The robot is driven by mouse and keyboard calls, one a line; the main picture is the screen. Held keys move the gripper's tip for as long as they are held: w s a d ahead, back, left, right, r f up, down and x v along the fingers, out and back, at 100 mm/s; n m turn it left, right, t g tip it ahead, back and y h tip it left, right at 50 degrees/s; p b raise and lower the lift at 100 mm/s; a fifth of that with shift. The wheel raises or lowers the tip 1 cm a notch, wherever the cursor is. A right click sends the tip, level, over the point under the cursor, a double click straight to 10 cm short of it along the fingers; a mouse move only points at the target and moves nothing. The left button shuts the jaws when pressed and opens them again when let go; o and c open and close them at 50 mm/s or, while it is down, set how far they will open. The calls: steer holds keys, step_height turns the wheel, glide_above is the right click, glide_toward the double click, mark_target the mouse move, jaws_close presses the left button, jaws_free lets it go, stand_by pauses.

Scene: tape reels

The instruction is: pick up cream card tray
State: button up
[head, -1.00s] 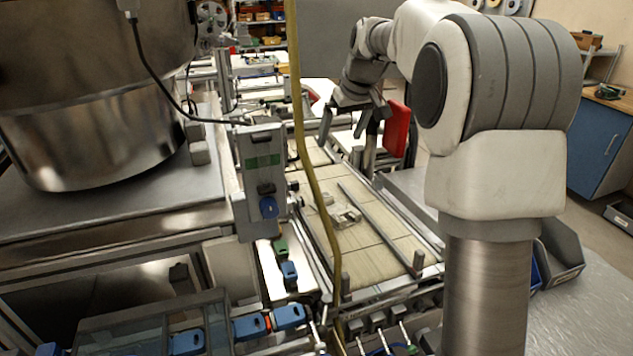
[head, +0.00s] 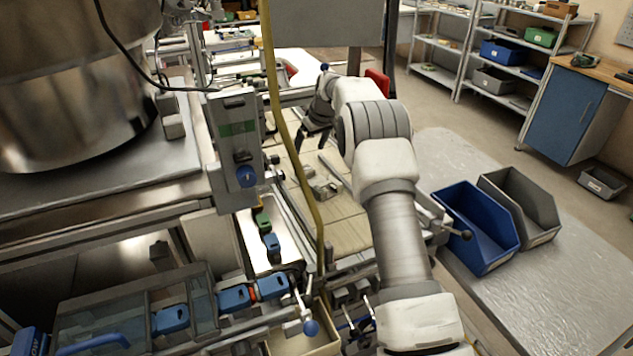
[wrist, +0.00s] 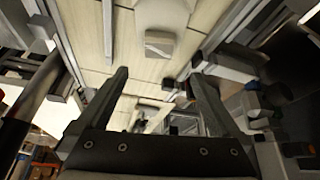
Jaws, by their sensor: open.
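A cream, open-topped tray (head: 312,345) shows at the bottom edge of the head view, cut off by the frame; I take it as the cream card tray, though I cannot be sure. I cannot make it out in the wrist view. My gripper (head: 313,138) hangs over the far part of the conveyor, well away from that tray. In the wrist view my gripper (wrist: 160,76) has its two fingers wide apart with nothing between them. A small pale block (wrist: 160,44) lies on the conveyor slats beyond the fingertips.
The pale conveyor (head: 345,236) runs beneath my arm, with metal rails. A blue bin (head: 478,228) and a grey bin (head: 522,206) sit on the right-hand table, which has clear room.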

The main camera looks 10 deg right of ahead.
mark_target(304, 168)
steer(key=x, duration=0.4)
steer(key=shift+d+p+x, duration=0.1)
steer(key=shift+p+x, duration=0.3)
steer(key=shift+x, duration=0.9)
steer(key=shift+d+p+x, duration=0.15)
steer(key=shift+p+x, duration=0.2)
steer(key=shift+x, duration=1)
steer(key=shift+s, duration=0.15)
steer(key=shift+c, duration=0.2)
jaws_close()
steer(key=shift+r, duration=0.1)
